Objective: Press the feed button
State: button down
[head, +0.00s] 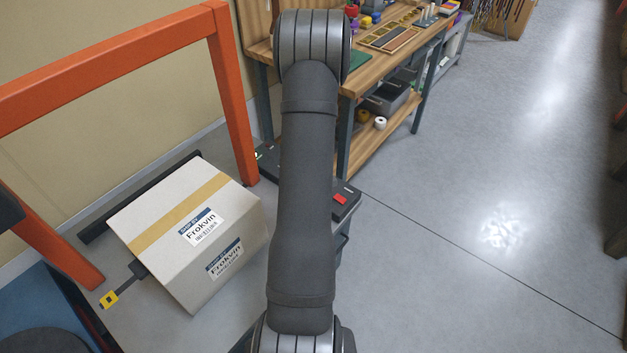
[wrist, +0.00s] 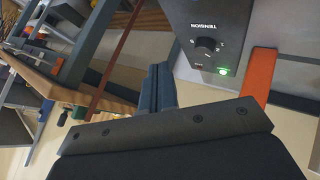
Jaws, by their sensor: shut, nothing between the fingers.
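A dark control panel (wrist: 212,35) shows in the wrist view with a black knob (wrist: 206,45) marked TENSION and a small lit green light (wrist: 223,70). No button labelled feed is readable there. In the head view a red button-like patch (head: 340,198) sits on a dark machine top (head: 349,190), beside my arm, which hides part of that machine. I cannot read its label. My gripper (wrist: 160,80) is shut and empty, its dark fingers left of and apart from the knob in the picture. In the head view my arm hides the gripper.
A closed cardboard box (head: 175,225) labelled Frokvin lies left of my arm, under an orange frame (head: 236,100). A wooden workbench (head: 362,65) with tools and parts stands behind. The grey floor (head: 470,190) at the right is clear.

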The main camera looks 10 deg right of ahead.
jog(key=shift+f, duration=4.4)
jog(key=shift+f, duration=0.4)
jog(key=shift+f, duration=0.4)
jog(key=shift+r, duration=3.35)
